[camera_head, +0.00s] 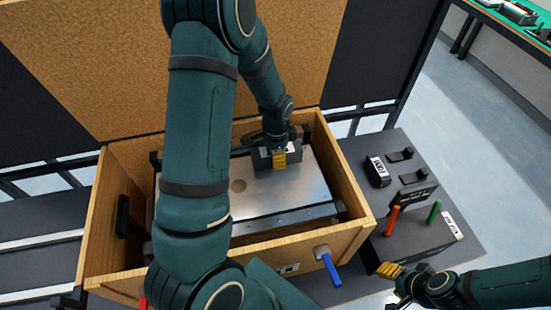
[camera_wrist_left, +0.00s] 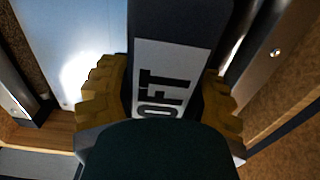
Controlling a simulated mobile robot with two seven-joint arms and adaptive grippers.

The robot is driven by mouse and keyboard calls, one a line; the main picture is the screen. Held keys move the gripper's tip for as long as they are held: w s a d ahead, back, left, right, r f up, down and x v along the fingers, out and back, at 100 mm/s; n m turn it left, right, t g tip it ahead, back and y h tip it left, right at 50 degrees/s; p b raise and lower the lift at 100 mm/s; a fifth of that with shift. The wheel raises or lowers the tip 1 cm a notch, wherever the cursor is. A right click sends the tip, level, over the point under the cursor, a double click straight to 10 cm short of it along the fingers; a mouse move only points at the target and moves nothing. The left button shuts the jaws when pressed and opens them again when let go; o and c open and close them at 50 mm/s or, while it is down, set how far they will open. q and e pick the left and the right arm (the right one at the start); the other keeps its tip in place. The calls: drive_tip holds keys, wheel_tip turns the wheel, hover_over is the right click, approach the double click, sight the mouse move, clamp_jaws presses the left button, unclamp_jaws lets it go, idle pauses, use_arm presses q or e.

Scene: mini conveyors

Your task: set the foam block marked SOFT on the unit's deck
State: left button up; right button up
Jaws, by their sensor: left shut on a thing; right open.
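The foam block (camera_head: 262,160) is dark grey with a white label; in the left wrist view the block (camera_wrist_left: 172,25) shows the letters "OFT", the rest covered. My left gripper (camera_head: 280,158) is shut on it, yellow pads on either side. It holds the block over the back part of the unit's bright metal deck (camera_head: 290,195), inside the wooden box. I cannot tell whether the block touches the deck. My left arm hides the deck's left-middle part.
Wooden box walls (camera_head: 340,160) surround the deck; a blue lever (camera_head: 329,268) sticks out in front. On the dark side table (camera_head: 350,150) stand another labelled dark block (camera_head: 378,171), black fixtures (camera_head: 413,176), and a red (camera_head: 392,221) and a green handle (camera_head: 434,211).

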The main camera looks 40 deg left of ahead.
use_arm(q)
wheel_tip(320, 180, down, 2)
drive_tip(key=shift+w, duration=0.1)
drive_tip(key=shift+f, duration=0.15)
drive_tip(key=o, duration=1.2)
drive_tip(key=shift+r, duration=0.3)
wheel_tip(320, 180, up, 12)
drive_tip(key=shift+f+p, duration=0.1)
drive_tip(key=shift+p, duration=0.4)
